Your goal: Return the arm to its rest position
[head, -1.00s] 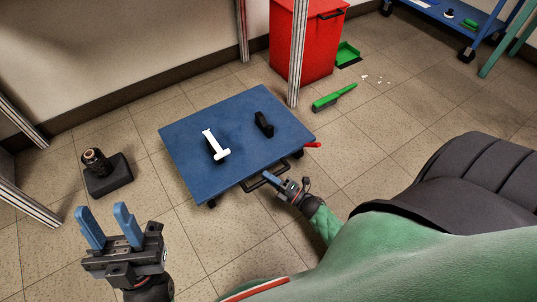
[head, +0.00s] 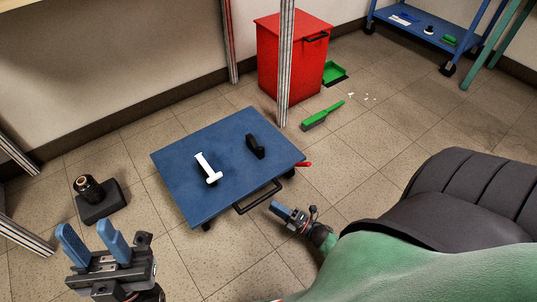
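My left gripper (head: 87,230) is in the lower left of the head view, its two blue fingers pointing up and spread apart with nothing between them. My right gripper (head: 278,209) is near the middle, just to the right of the black handle (head: 258,198) of the low blue cart (head: 215,137). A small gap shows between this gripper and the handle. Its fingers are seen nearly edge-on, so their spacing is unclear. The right forearm is mostly hidden behind my green body.
A white T-shaped piece (head: 208,168) and a black block (head: 255,146) sit on the cart. A black stand (head: 100,203) is left of it.

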